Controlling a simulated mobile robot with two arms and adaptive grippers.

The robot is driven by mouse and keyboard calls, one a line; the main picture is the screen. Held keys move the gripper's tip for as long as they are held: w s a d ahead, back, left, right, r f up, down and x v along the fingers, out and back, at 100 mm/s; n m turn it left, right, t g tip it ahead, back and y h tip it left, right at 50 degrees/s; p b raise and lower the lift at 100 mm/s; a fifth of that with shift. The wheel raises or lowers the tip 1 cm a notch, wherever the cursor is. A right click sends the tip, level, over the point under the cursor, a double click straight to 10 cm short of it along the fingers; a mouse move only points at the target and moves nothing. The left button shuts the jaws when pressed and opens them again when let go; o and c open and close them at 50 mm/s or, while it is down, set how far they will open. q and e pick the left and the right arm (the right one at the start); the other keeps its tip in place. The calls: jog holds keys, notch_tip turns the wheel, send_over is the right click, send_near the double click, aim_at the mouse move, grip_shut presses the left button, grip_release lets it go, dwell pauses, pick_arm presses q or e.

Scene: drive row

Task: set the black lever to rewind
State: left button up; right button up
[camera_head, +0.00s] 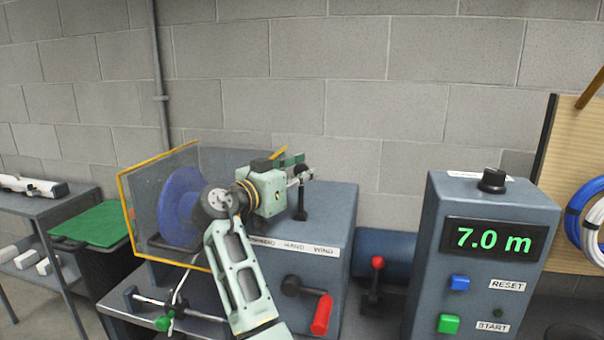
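The black lever (300,205) stands close to upright on top of the grey winder housing (335,200). A white label strip (295,246) with HAND and WIND runs along the front edge below it; its left part is hard to read.
A crank with a red handle (322,315) is on the housing's front. A red-knobbed lever (377,263) stands to its right, before a control box (480,205) reading 7.0 m. A blue reel (182,205) sits behind a yellow-framed clear guard (128,212) at left.

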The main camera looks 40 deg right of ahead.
pick_arm(q)
jog(key=shift+w+a, duration=0.1)
jog(key=shift+a, duration=0.2)
pick_arm(e)
jog(key=shift+f, duration=0.1)
grip_shut()
